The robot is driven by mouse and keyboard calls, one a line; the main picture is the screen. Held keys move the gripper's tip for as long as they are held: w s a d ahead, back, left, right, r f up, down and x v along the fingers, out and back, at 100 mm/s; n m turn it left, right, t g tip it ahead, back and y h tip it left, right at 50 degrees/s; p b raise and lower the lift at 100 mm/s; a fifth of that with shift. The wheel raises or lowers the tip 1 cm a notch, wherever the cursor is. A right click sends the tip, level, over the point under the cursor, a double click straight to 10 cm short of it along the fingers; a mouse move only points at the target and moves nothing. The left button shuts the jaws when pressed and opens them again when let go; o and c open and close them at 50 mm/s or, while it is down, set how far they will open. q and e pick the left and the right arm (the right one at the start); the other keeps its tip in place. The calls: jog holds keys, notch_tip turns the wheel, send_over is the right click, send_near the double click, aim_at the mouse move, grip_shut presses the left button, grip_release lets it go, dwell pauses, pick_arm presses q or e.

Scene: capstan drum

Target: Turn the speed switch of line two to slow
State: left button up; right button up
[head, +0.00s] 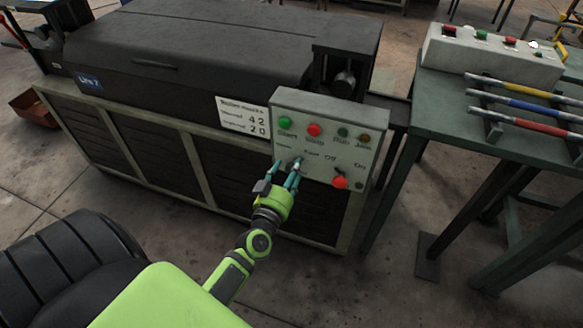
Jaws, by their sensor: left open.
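The grey control box (325,115) is fixed to the front of the machine with a blue plate that appears to read Line 2 (89,82). My left gripper (287,168) is at the lower left of the panel, left of the red knob, fingers open and pointing at the panel. The fingers cover the spot where the speed switch seems to be. I cannot tell its setting or whether they touch it. My right gripper is out of view.
A green start button (285,122) and red stop button (314,130) sit above my fingers, with two small lamps to their right. A white sign (243,118) hangs left of the box. A green table (440,115) with coloured bars and another button box stands at right.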

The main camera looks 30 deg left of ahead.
pick_arm(q)
jog(key=shift+w+a, duration=0.1)
jog(key=shift+w, duration=0.6)
